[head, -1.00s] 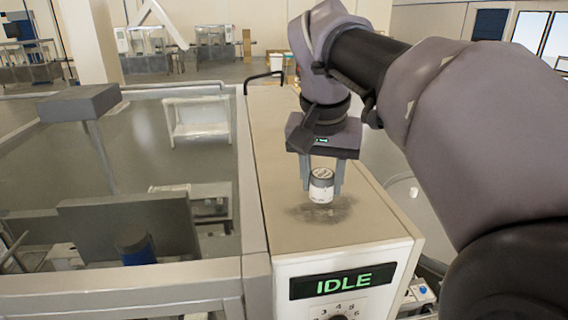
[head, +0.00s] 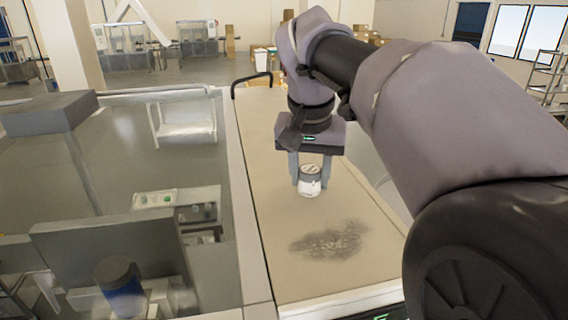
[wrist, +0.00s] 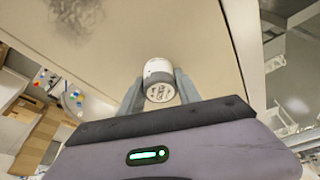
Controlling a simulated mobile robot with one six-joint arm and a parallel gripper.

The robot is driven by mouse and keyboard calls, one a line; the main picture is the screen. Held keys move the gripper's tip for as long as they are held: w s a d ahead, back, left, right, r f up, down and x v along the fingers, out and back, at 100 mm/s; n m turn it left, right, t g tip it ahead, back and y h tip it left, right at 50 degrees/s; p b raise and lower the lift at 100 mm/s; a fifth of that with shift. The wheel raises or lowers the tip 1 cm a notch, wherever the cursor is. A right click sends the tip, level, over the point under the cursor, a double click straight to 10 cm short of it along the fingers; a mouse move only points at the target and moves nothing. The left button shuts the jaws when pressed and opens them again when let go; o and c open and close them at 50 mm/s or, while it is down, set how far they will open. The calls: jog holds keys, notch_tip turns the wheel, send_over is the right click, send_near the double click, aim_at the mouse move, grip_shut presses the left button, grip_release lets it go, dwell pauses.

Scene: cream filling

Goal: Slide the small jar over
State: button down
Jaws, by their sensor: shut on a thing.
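The small jar (head: 309,186) is white with a grey lid and stands upright between my gripper's two fingers. My gripper (head: 310,178) is shut on it from above, one finger on each side. The jar is over the beige machine top, beyond a dark smudge (head: 332,241). I cannot tell whether its base touches the surface. In the wrist view the jar (wrist: 158,74) sits between the fingertips, its lid end towards my wrist, and the smudge shows at the upper left.
The beige machine top (head: 280,262) is otherwise clear. A glass-walled enclosure (head: 130,172) with grey frame bars runs along its left side. A black bent handle (head: 251,80) stands at its far left end. A green-lit display is partly cut off at the bottom edge.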

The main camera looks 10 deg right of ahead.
jog(key=shift+s, duration=0.1)
jog(key=c, duration=0.8)
grip_release()
jog(key=shift+o, duration=0.2)
jog(key=v, duration=1.7)
jog(key=shift+r, duration=0.25)
